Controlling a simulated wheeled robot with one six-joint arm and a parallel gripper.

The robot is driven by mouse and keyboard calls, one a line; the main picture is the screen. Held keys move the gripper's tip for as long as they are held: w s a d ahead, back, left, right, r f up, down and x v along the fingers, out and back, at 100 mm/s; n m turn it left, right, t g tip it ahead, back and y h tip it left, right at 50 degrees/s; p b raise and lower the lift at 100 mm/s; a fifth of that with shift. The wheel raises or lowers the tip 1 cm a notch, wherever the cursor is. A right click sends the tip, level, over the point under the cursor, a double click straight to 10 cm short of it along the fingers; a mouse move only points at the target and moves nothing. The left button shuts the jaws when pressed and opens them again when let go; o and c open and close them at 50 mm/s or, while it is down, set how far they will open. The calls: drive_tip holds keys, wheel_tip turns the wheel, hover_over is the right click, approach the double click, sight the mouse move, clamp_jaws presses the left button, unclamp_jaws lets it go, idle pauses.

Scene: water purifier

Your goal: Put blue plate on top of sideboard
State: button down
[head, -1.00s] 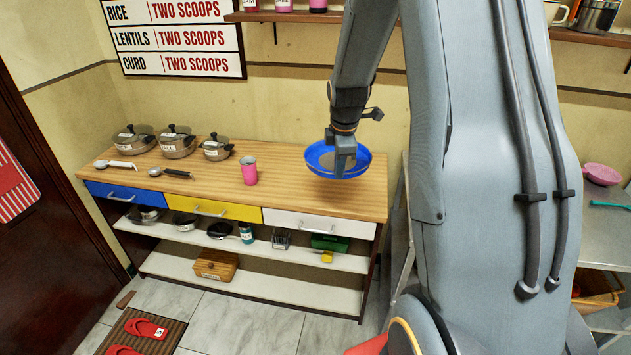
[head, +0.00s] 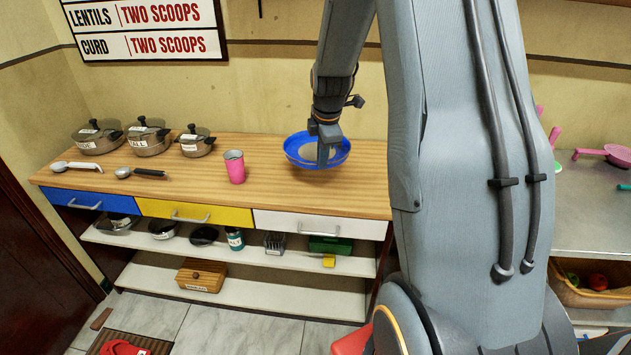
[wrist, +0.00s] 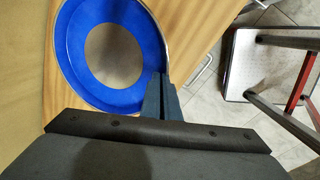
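The blue plate (head: 294,155), with a beige centre, is over the right part of the wooden sideboard top (head: 290,193). My gripper (head: 326,152) is shut on its near right rim. In the wrist view, the fingers (wrist: 160,97) pinch the edge of the plate (wrist: 73,62), and the sideboard's wood surface (wrist: 185,50) lies beneath it. The plate's underside is hidden, so I cannot tell whether it touches the top or hangs slightly above.
A pink cup (head: 235,167) stands left of the plate. Several lidded pots (head: 148,138) stand at the back left, with a white-handled ladle (head: 77,166) and a black-handled ladle (head: 141,173) in front. The sideboard top is clear around the plate. A metal counter (head: 590,215) is at the right.

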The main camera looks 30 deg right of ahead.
drive_tip(key=shift+s+a+f+p+x, duration=0.1)
drive_tip(key=shift+s+p+x, duration=0.3)
drive_tip(key=shift+x, duration=1.15)
drive_tip(key=shift+s+a+f+p+x, duration=0.1)
drive_tip(key=shift+s+p+x, duration=0.3)
drive_tip(key=shift+x, duration=1.15)
drive_tip(key=shift+s+a+f+p+x, duration=0.1)
drive_tip(key=shift+s+p+x, duration=0.3)
drive_tip(key=shift+x, duration=1.15)
drive_tip(key=shift+w+f, duration=0.1)
drive_tip(key=shift+w, duration=0.05)
drive_tip(key=c, duration=2)
unclamp_jaws()
drive_tip(key=d+b+v, duration=0.1)
drive_tip(key=b+v, duration=0.2)
drive_tip(key=v, duration=0.9)
drive_tip(key=shift+s+a+r+m+g+y, duration=0.1)
drive_tip(key=shift+s+a+r+m+g, duration=0.15)
drive_tip(key=shift+s+a+m, duration=2.85)
drive_tip(key=shift+s+a+r+m+g+y, duration=0.1)
drive_tip(key=shift+s+a+r+m+g, duration=0.1)
drive_tip(key=shift+s+a+m, duration=2.9)
drive_tip(key=shift+s+a+r+m+g+y, duration=0.1)
drive_tip(key=shift+s+a+r+m+g, duration=0.15)
drive_tip(key=shift+s+a+m, duration=2.85)
